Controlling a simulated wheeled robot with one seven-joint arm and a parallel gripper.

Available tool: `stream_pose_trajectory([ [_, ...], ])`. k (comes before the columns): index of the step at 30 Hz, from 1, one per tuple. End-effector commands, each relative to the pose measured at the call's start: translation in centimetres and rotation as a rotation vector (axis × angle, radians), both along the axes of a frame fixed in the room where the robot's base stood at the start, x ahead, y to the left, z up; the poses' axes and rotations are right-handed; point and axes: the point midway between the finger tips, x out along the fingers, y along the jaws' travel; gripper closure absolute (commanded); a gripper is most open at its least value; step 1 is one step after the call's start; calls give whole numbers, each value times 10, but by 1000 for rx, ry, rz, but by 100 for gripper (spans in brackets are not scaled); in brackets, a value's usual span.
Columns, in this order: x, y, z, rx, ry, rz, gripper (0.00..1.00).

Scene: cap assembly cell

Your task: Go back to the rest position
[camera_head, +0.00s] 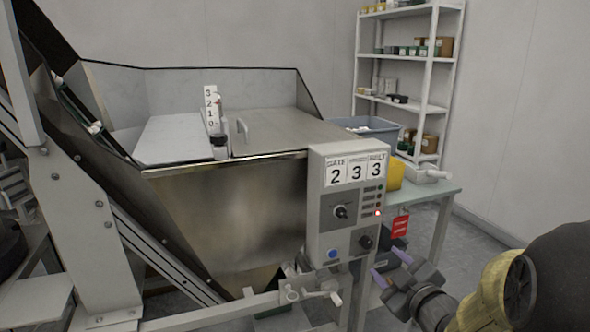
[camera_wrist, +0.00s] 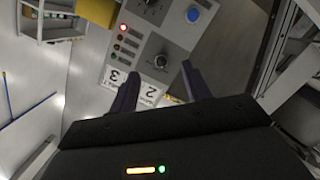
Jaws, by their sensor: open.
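My gripper (camera_head: 391,283) is at the lower right in the head view, just in front of and below the control panel (camera_head: 343,243). Its two dark fingers are spread apart and hold nothing. In the wrist view, my gripper (camera_wrist: 160,90) points toward the panel (camera_wrist: 195,33), with clear space between the fingers. The panel carries number cards reading 2, 3, 3, two dark knobs (camera_head: 341,212), a blue button (camera_head: 332,253) and a column of indicator lights, the lowest one lit red. The lower part of the panel is partly near my gripper.
A large metal hopper (camera_head: 225,190) with a lid and a scale marked 3 to 0 (camera_head: 211,106) fills the left and middle. A table (camera_head: 440,190) with a grey bin (camera_head: 372,128) and a yellow object (camera_head: 396,175) stands behind the panel. Shelves (camera_head: 425,60) stand behind. Floor shows at right.

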Motion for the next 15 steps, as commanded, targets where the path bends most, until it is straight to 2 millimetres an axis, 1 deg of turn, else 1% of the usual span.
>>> stream_pose_trajectory([
  [4,0,-1,-22,63,193,-126,52],
  [8,-9,-1,-45,131,370,-242,52],
  [11,-22,3,-61,189,508,-329,52],
  [15,-49,15,-82,270,709,-446,52],
])
